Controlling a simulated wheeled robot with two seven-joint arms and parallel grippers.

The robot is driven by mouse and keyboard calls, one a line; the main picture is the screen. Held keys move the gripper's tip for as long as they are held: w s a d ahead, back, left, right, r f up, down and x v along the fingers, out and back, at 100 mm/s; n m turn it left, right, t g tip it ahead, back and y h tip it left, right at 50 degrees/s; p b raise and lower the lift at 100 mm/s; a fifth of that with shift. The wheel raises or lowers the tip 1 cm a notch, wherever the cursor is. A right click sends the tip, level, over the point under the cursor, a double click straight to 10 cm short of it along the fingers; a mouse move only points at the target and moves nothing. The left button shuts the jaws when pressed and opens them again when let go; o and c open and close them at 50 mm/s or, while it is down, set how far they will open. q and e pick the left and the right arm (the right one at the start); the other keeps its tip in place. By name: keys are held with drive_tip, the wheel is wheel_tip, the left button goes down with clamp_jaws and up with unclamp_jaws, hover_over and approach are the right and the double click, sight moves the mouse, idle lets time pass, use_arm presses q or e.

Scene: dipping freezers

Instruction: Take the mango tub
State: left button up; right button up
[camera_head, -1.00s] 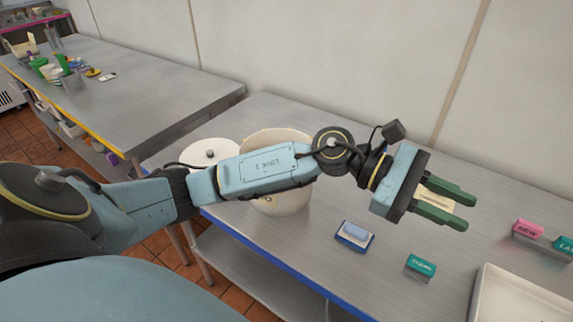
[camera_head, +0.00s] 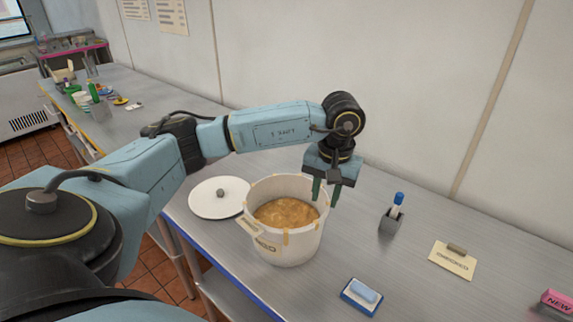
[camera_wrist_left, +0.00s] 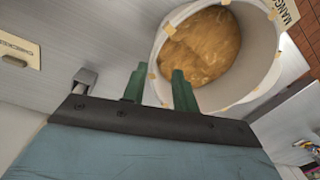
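The mango tub (camera_head: 292,248) is a white round tub filled with orange-brown mango, standing open on the steel table. A label reading "MANG..." is on its side in the left wrist view (camera_wrist_left: 158,98). My left gripper (camera_head: 325,198) points down at the tub's right rim, with its green fingers apart. One finger appears on the inner side of the rim and the other outside; contact cannot be told. The fingers also show in the left wrist view (camera_wrist_left: 159,70), with a gap between them. My right gripper is not in view.
A white lid (camera_head: 218,203) with a grey knob lies left of the tub. The wall is close behind.

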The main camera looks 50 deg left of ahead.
sight(320, 225)
use_arm(q)
drive_tip(key=f, duration=0.2)
drive_tip(key=f+p, duration=0.1)
drive_tip(key=f, duration=0.5)
drive_tip(key=shift+s+a+f, duration=0.1)
drive_tip(key=shift+s+a, duration=0.05)
drive_tip(key=shift+a, duration=0.1)
clamp_jaws()
idle(1.0)
